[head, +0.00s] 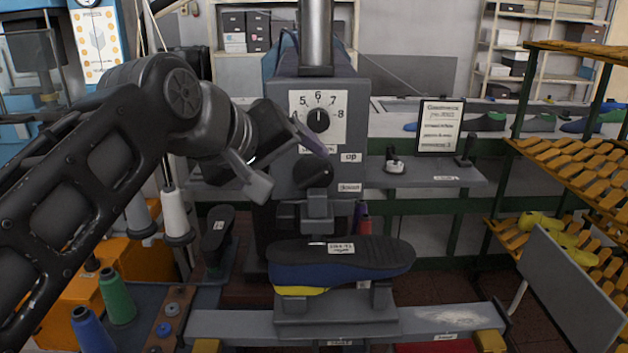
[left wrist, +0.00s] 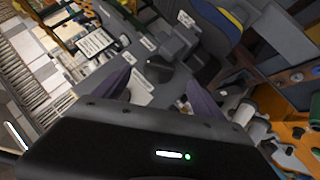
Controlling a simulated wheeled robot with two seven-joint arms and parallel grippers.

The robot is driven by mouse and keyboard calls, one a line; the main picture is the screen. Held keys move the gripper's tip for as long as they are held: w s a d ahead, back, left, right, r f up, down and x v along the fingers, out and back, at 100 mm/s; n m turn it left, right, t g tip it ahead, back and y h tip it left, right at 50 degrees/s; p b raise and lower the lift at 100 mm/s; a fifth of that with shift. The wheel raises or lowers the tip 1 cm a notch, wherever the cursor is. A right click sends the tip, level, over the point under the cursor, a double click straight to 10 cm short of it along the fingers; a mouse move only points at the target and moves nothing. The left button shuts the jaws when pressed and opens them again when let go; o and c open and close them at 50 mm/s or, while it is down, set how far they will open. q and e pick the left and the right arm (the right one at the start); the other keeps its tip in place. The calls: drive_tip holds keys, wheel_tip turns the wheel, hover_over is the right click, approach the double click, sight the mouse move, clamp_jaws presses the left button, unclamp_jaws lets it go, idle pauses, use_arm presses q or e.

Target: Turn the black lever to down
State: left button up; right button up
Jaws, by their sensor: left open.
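The black lever (head: 314,173) is on the front of the grey machine (head: 341,118), below its numbered dial (head: 318,118). An "up" label (head: 351,157) and a "down" label (head: 350,187) are to its right. I see its dark rounded part, but cannot tell which way it points. My left gripper (head: 285,162) is open, just left of and in front of the lever, one finger above and one lower left. Its fingers also show in the left wrist view (left wrist: 161,93), with a dark part of the machine beyond them. I cannot tell whether they touch the lever. My right gripper is out of view.
A black and blue shoe piece (head: 345,256) rests on a stand below the lever. Thread spools (head: 115,297) are at the lower left. A grey shelf (head: 425,176) with small joysticks and a sign (head: 439,127) is to the right. A slatted rack (head: 575,150) stands far right.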

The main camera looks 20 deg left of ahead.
sight(312, 178)
use_arm(q)
drive_tip(key=shift+p+x, duration=0.65)
drive_tip(key=shift+x, duration=3.25)
drive_tip(key=shift+c, duration=0.2)
drive_tip(key=c, duration=1.3)
